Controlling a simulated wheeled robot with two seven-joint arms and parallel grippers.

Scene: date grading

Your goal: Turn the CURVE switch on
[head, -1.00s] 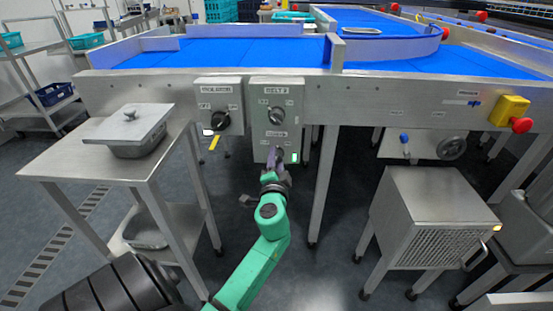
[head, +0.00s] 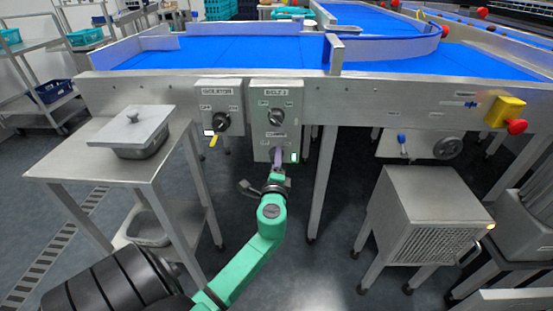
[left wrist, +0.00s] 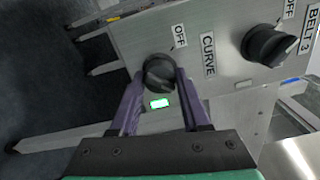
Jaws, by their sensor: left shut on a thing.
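The CURVE switch is a black rotary knob (left wrist: 159,70) on a grey control box (head: 262,92), below the BELT 3 knob. In the left wrist view, the CURVE label (left wrist: 208,55) and an OFF mark (left wrist: 180,35) show beside it. My left gripper (head: 277,154) reaches up to the box's lower part. Its two purple fingers are shut on the CURVE knob, one on each side. In the head view the gripper mostly hides this knob. A small pale indicator with a green edge (left wrist: 160,103) sits next to it. I cannot tell the knob's exact angle. My right gripper is not in view.
The BELT 3 knob (head: 275,117) is close above. Another box with a black knob (head: 221,121) and yellow tag stands to the left. A steel table (head: 80,165) is at left, a vented steel cabinet (head: 430,190) at right. Blue conveyor belts (head: 230,52) run behind.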

